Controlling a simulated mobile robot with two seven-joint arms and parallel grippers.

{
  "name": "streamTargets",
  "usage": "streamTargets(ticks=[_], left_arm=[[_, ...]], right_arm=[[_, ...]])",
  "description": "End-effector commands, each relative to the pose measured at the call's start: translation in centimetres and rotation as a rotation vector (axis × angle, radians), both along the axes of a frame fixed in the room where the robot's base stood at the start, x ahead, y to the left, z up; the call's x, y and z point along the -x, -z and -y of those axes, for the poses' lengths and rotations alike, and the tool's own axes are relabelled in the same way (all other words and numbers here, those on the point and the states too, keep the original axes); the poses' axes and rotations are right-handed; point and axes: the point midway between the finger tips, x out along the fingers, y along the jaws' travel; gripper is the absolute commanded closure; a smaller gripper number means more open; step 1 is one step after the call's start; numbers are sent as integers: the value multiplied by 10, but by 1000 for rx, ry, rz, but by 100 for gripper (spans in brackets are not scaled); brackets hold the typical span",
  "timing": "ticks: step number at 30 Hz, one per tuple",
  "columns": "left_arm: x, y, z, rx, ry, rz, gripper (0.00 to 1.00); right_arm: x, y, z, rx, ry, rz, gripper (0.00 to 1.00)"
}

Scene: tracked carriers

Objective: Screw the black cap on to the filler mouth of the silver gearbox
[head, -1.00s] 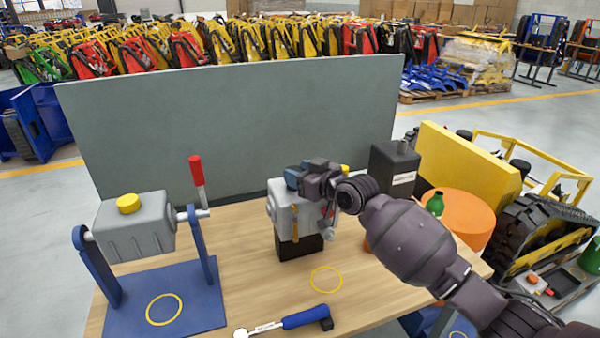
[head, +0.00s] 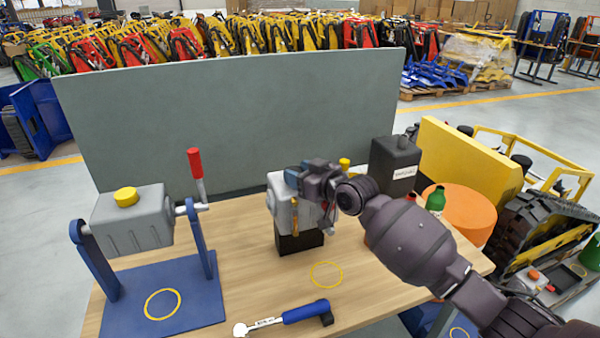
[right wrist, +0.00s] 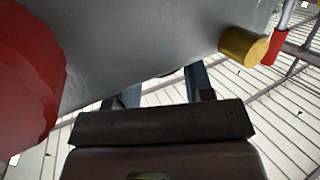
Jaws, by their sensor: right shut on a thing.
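The silver gearbox (head: 281,190) stands on a black block near the middle of the bench in the head view. A yellow strip shows on its front. My right gripper (head: 296,179) reaches in from the right at the gearbox's top. It is shut, and its jaws and wrist hide the filler mouth. The black cap is not visible; I take it to be what the jaws hold. In the right wrist view, the fingers (right wrist: 163,92) run behind a large silver surface, with a red round part at left and a yellow cylinder at right. My left gripper is not in view.
A grey housing (head: 138,222) with a yellow cap hangs in a blue stand (head: 120,315) at left, beside a red-handled lever (head: 196,165). A blue-handled wrench (head: 304,312) lies in front. A black canister (head: 394,155) and green bottle (head: 436,200) stand right. A grey panel (head: 230,120) closes the back.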

Motion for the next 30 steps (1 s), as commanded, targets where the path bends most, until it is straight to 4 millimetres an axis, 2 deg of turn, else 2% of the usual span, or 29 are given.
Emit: streamTargets(ticks=[6,7,12,23,30], left_arm=[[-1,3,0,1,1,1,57],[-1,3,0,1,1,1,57],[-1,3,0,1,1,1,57],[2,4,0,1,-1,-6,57],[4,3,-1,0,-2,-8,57]], right_arm=[[0,5,0,0,0,0,78],[0,4,0,0,0,0,48],[0,4,0,0,0,0,23],[2,4,3,0,1,0,23],[23,-1,23,1,2,1,23]])
